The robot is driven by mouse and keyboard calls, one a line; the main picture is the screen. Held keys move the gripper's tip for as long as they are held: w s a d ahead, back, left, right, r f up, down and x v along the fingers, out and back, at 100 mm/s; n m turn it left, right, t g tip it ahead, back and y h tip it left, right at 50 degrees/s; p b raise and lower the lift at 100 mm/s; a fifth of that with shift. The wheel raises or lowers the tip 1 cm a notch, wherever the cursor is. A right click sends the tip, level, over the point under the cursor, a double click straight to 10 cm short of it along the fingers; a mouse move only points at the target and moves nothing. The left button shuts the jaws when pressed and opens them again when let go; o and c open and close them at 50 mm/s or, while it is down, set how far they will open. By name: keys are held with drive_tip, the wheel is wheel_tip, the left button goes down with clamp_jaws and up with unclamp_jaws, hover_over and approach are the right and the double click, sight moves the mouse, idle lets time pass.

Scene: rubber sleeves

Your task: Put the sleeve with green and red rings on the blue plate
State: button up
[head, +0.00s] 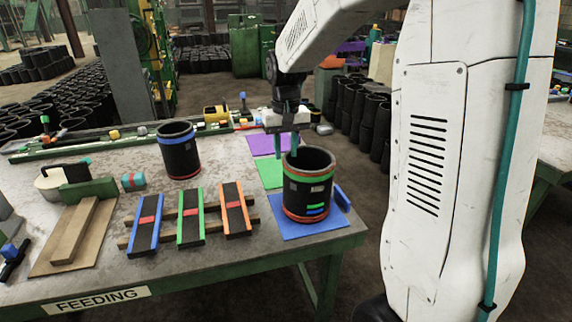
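The black sleeve with green and red rings (308,195) stands upright on the blue plate (340,223) at the table's front right corner. A green ring shows near its top and an orange-red one near its base, with small green and blue marks low on its front. My gripper (286,155) points down at the sleeve's left rim. Its two teal fingers are apart with a visible gap between them, so it looks open. Whether either fingertip touches the rim cannot be told.
Another black sleeve (180,152), with blue and red rings, stands further left. Purple (263,144) and green (269,173) plates lie behind the blue one. Three coloured-edge strips (190,217) rest on wooden bars in front. A small blue block (342,197) is right of the near sleeve.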

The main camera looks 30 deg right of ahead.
wheel_tip(320, 180, up, 5)
drive_tip(key=shift+r, duration=0.1)
drive_tip(key=s+a+n, duration=0.1)
drive_tip(key=s+a, duration=0.2)
drive_tip(key=s, duration=0.6)
drive_tip(key=s+a+n, duration=0.1)
drive_tip(key=s+a, duration=0.2)
drive_tip(key=s, duration=0.7)
drive_tip(key=s+a+n+t, duration=0.1)
drive_tip(key=s+a, duration=0.3)
drive_tip(key=s, duration=0.5)
drive_tip(key=shift+s+r, duration=0.4)
